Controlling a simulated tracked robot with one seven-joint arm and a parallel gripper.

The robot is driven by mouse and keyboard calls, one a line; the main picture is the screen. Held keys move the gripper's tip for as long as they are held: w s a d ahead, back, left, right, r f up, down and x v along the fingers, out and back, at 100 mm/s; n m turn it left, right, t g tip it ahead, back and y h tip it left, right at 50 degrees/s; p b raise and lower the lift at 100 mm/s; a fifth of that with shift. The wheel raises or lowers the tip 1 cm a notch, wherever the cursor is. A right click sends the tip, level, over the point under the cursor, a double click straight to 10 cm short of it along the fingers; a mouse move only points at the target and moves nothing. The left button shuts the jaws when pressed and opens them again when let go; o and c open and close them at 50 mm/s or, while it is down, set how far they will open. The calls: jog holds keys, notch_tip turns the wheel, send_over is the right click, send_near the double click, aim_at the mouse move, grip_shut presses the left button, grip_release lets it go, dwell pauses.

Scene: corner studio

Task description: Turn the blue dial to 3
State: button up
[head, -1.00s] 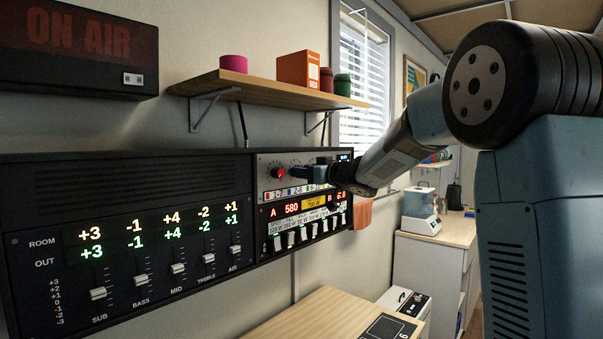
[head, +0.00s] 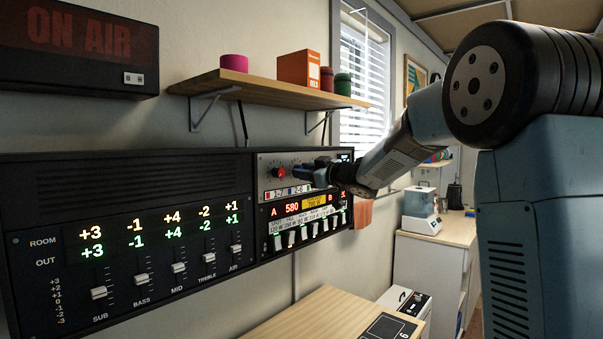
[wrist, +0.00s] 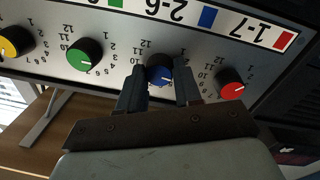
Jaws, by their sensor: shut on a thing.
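The blue dial (wrist: 158,75) sits on a pale panel in the wrist view, between the fingers of my gripper (wrist: 159,87). The fingers are shut on it, one on each side. It has a white pointer mark on its face; the fingers cover part of its number ring, and I cannot tell which number it points to. In the head view my gripper (head: 303,172) is at the panel and hides the blue dial.
A red dial (wrist: 231,91) is just right of my gripper in the wrist view. A green dial (wrist: 84,53) and a yellow dial (wrist: 14,41) are to the left. A shelf (head: 262,92) hangs above the panel; a wooden desktop (head: 330,325) is below.

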jog(key=shift+n, duration=0.9)
jog(key=o, duration=1)
jog(key=shift+o, duration=0.2)
jog(key=shift+d, duration=0.1)
jog(key=v, duration=1.3)
jog(key=shift+s+d, duration=0.2)
jog(key=shift+s, duration=0.05)
jog(key=shift+f, duration=0.15)
